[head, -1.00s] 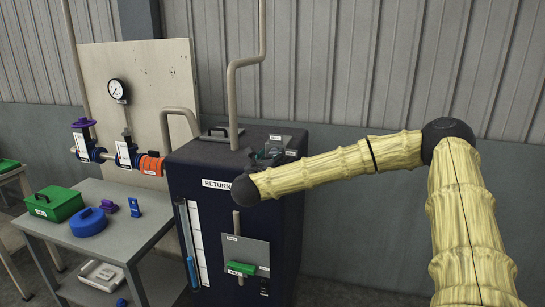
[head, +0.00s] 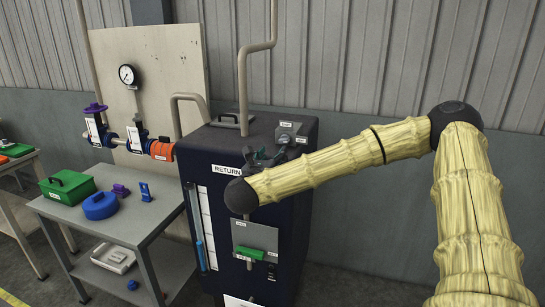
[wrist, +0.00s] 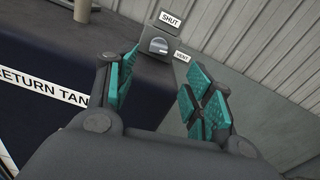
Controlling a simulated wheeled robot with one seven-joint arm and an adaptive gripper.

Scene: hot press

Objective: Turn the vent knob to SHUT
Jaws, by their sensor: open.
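In the head view my gripper (head: 268,157) is over the tank top, just in front of the knob's plate (head: 287,127); the knob is hard to make out there.
The dark tank (head: 225,190) carries a "RETURN TANK" label (wrist: 42,85), a top handle and a bent pipe (head: 243,80). A green-handled lever (head: 262,255) is on its front.

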